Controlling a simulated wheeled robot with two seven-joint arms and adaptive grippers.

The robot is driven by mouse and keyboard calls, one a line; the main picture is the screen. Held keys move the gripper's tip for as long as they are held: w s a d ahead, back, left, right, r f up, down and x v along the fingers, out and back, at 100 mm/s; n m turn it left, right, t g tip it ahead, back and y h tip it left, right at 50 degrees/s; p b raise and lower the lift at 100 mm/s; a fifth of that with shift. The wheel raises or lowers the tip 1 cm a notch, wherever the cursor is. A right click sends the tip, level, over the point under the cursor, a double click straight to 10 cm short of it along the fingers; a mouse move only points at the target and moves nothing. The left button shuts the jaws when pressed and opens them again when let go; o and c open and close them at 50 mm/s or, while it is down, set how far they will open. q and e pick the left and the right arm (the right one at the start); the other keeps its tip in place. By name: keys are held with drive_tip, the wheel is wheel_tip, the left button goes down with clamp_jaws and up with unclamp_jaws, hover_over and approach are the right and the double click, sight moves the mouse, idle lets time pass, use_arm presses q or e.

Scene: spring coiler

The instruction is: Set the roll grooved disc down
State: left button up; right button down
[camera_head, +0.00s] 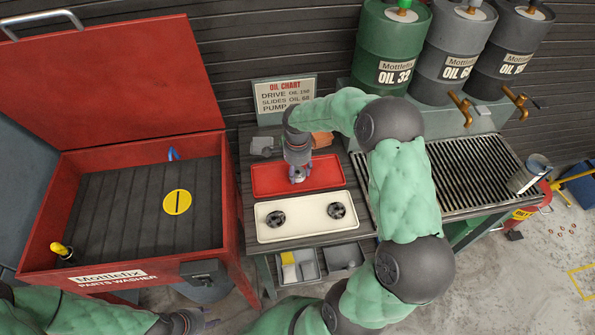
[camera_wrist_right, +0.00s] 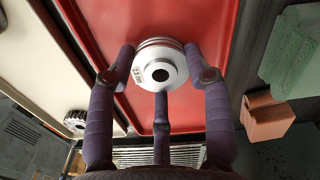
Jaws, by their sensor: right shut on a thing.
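The roll grooved disc (camera_wrist_right: 160,57) is a silver disc with a central hole and grooved rim. In the right wrist view it sits between the three purple fingers of my right gripper (camera_wrist_right: 160,78), which is shut on it. It is over the red tray (camera_head: 262,180), and I cannot tell whether it touches the tray floor.
A cream tray (camera_head: 300,233) with two dark toothed wheels lies in front of the red tray. The red parts washer (camera_head: 232,240) is left; a drain grate (camera_head: 465,172) and oil drums (camera_head: 452,60) are right.

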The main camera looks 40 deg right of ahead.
drive_tip(key=shift+r, duration=0.1)
drive_tip(key=c, duration=0.5)
unclamp_jaws()
wheel_tip(320, 180, up, 12)
drive_tip(key=p, duration=0.3)
